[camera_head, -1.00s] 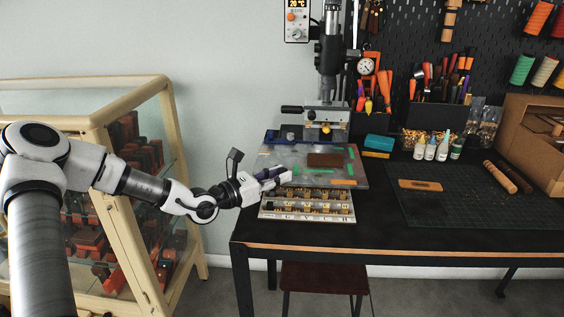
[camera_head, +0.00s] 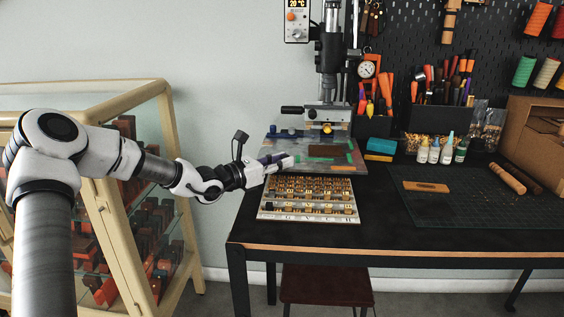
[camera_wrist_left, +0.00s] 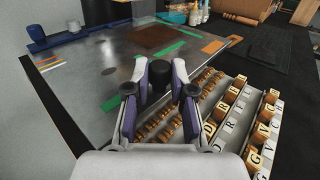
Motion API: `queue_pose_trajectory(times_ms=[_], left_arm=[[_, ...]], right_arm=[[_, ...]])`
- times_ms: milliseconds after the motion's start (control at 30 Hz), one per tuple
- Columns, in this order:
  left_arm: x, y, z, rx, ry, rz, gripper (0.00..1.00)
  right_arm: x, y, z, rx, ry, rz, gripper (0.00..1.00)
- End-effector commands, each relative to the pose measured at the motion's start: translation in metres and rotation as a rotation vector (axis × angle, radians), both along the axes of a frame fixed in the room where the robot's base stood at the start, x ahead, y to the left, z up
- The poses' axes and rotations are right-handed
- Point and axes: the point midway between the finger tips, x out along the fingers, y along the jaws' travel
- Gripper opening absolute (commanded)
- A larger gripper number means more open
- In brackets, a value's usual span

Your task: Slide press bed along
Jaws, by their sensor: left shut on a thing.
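The press bed (camera_head: 348,171) is a grey metal plate with green and orange tape strips, under the stamping press (camera_head: 329,75). A brown leather piece (camera_head: 326,153) lies on it and also shows in the wrist view (camera_wrist_left: 158,40). My left gripper (camera_head: 286,161) is at the bed's near left part. In the wrist view its purple-padded fingers (camera_wrist_left: 172,72) are shut around a dark round knob (camera_wrist_left: 190,93) at the bed's near edge. The knob is partly hidden by the fingers. My right gripper is not in view.
A tray of brass letter stamps (camera_head: 309,217) lies directly in front of the bed. A teal block (camera_head: 381,145), small bottles (camera_head: 434,150) and a cutting mat (camera_head: 460,200) are to the right. A glass-sided cabinet (camera_head: 150,190) stands left of the table.

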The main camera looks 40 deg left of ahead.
Motion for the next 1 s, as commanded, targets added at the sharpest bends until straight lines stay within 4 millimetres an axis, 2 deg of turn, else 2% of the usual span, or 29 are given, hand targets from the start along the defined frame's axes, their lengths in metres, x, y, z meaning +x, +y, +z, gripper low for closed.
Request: queue_pose_trajectory(times_ms=[33,500,533,600,867,1000], left_arm=[[0.004,0.002,0.000,0.002,-0.006,0.002,0.00],[0.028,0.018,0.002,-0.001,-0.005,0.002,0.00],[0.028,0.017,0.003,-0.001,-0.005,0.002,0.34],[0.027,0.017,0.002,-0.001,-0.004,0.001,0.52],[0.027,0.017,0.001,-0.001,-0.002,0.001,0.52],[0.019,0.021,0.002,-0.004,-0.002,0.003,0.52]], right_arm=[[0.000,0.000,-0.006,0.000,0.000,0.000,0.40],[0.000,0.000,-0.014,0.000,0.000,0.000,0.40],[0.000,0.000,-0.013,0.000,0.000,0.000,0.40],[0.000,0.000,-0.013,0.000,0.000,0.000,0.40],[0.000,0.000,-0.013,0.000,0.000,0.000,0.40],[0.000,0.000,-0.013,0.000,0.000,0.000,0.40]])
